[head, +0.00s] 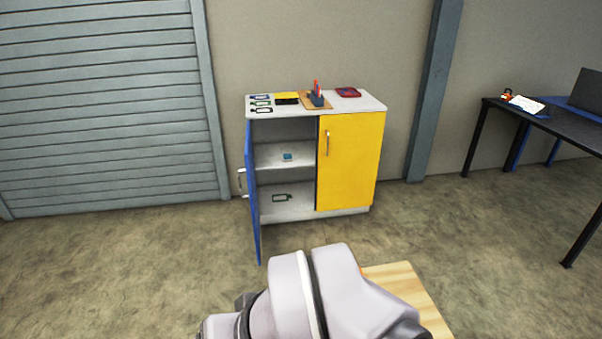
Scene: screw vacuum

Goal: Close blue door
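The blue door (252,195) is on the left side of a white cabinet (374,103). It stands wide open and is seen nearly edge-on, swung out toward me. Its silver handle (241,182) shows on the door's left, outer face. The open compartment holds a small blue item (288,156) on the middle shelf and a dark green-edged item (282,197) at the bottom. The yellow door (350,162) on the right is shut. My arm shows at the bottom of the view, in front of the cabinet and apart from it. My gripper cannot be made out.
Small items, a pen holder (317,99) and a red item (348,92) lie on the cabinet top. A grey shutter (100,110) is at left. A pillar (433,90) and a dark table (530,118) stand at right.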

